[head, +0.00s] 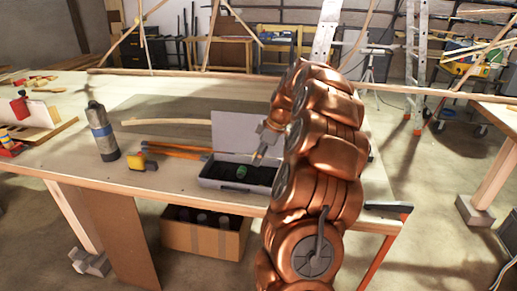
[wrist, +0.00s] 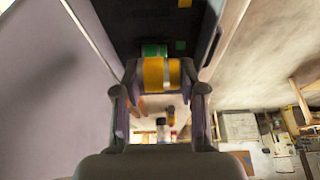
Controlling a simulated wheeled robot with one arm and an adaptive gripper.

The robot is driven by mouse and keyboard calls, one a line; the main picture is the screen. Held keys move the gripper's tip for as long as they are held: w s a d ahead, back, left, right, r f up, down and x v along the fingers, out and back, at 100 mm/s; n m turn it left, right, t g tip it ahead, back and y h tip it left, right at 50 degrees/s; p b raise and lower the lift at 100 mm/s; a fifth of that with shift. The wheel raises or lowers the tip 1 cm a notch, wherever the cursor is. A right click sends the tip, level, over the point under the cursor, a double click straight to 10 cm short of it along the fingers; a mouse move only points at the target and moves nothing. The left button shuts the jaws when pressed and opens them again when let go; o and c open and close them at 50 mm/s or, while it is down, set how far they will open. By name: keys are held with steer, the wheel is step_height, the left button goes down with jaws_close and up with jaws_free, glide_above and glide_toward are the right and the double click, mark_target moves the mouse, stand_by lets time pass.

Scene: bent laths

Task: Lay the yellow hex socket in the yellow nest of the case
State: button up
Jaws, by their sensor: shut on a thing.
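The yellow hex socket (wrist: 155,76) is between the fingertips of my gripper (wrist: 160,85) in the wrist view, and the gripper is shut on it. In the head view my gripper (head: 257,157) is above the open grey case (head: 208,183), and the yellow socket cannot be made out there. A green socket (head: 241,171) sits in the dark insert of the case; it also shows in the wrist view (wrist: 152,50), beyond the held socket. A small yellow patch (wrist: 184,3) shows on the insert at the top of the wrist view; I cannot tell whether it marks the nest.
The raised case lid (head: 240,130) stands at the back, close to my arm. A grey bottle (head: 102,132), a yellow tape measure (head: 138,162) and orange bars (head: 175,153) lie or stand left of the case. A cardboard box (head: 205,236) is under the table's front edge.

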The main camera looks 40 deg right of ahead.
mark_target(262, 178)
steer(key=shift+s+d+f+p, duration=0.25)
steer(key=shift+d+f, duration=0.25)
steer(key=shift+f, duration=0.05)
steer(key=shift+s+d+f+p, duration=0.2)
steer(key=shift+d+f, duration=0.3)
steer(key=shift+f, duration=0.05)
step_height(262, 178, down, 2)
steer(key=shift+f+b, duration=0.1)
steer(key=shift+b, duration=0.4)
steer(key=shift+a+f+b, duration=0.1)
steer(key=shift+f+b, duration=0.45)
steer(key=shift+f, duration=0.25)
steer(key=shift+b, duration=0.55)
steer(key=shift+f+b, duration=0.7)
steer(key=shift+b, duration=0.05)
steer(key=o, duration=1.3)
steer(key=shift+s, duration=0.1)
steer(key=shift+c, duration=0.2)
